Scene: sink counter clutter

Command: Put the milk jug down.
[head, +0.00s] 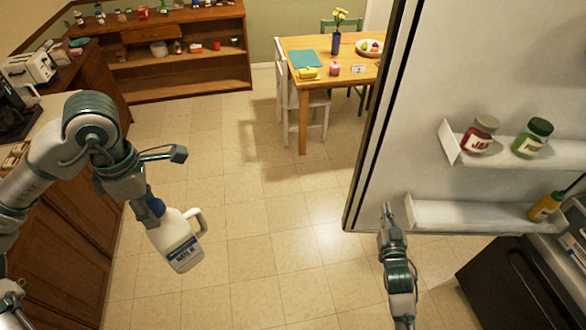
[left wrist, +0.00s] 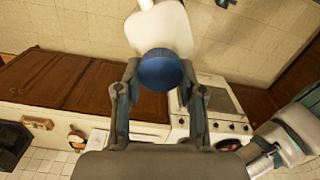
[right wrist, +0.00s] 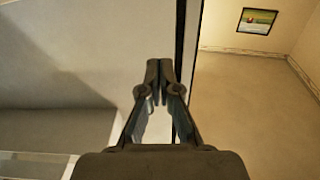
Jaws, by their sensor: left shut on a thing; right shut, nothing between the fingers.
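The milk jug (head: 178,242) is white with a blue cap and a label. It hangs tilted in the air over the floor, left of centre in the head view. My left gripper (head: 150,206) is shut on the jug at its blue cap; the left wrist view shows the cap (left wrist: 160,70) between the two fingers, with the white body (left wrist: 160,28) beyond. My right gripper (head: 386,212) is shut and empty beside the lower shelf of the open fridge door. The right wrist view shows its fingertips (right wrist: 159,72) together near the pale door.
The open fridge door (head: 400,130) fills the right, its shelves holding a jam jar (head: 481,134), a green-lidded jar (head: 532,138) and a yellow bottle (head: 545,206). A wooden counter (head: 60,220) runs along the left. A dining table (head: 305,88) stands behind. The middle floor is clear.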

